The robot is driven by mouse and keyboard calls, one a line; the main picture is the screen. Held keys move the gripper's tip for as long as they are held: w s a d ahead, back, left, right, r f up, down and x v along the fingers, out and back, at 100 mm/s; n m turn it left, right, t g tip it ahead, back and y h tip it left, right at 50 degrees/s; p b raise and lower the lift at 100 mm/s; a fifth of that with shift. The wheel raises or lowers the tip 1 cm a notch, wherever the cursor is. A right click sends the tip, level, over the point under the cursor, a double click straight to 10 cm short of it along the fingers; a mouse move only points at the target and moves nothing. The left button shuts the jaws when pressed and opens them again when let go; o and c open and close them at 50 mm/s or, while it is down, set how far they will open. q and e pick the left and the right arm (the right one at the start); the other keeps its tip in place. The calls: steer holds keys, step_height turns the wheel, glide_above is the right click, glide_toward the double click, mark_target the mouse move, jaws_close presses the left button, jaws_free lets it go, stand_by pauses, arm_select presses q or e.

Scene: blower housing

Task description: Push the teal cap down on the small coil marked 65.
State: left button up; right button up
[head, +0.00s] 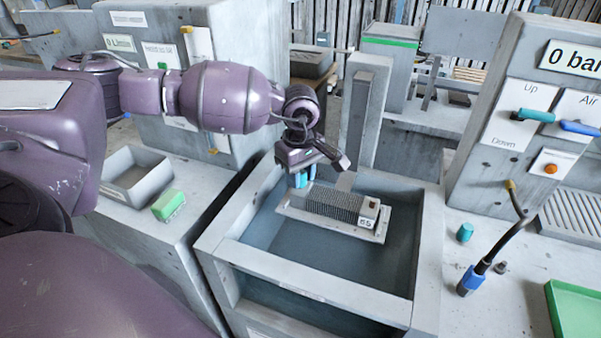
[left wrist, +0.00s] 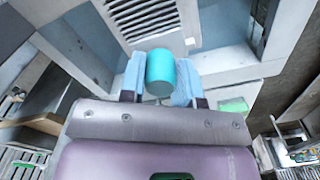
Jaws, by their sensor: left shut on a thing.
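The small coil marked 65 (head: 340,205) is a grey finned block lying on a pale plate inside the open-topped tank. Its number label faces the front at its right end. My left gripper (head: 304,180) is above the coil's left end, fingers pointing down. It is shut on a teal cap, which shows clearly between the two light-blue fingers in the left wrist view (left wrist: 160,71). The fingers partly hide the cap in the head view. I cannot tell whether the cap touches the coil. Part of the fins also shows in the left wrist view (left wrist: 145,20). My right gripper is not in view.
The tank's grey rim (head: 310,287) surrounds the coil. Another teal piece (head: 465,232) stands on the right bench, near a black hose with a blue end (head: 470,281) and a green tray (head: 575,310). A grey bin (head: 135,177) and green block (head: 168,205) are on the left.

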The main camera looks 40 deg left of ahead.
arm_select(q)
steer(key=shift+f, duration=0.25)
stand_by(0.5)
steer(key=shift+f+b, duration=0.15)
steer(key=shift+b, duration=0.2)
steer(key=o, duration=1)
steer(key=shift+c, duration=0.2)
step_height(320, 180, up, 11)
steer(key=shift+f, duration=0.1)
stand_by(0.4)
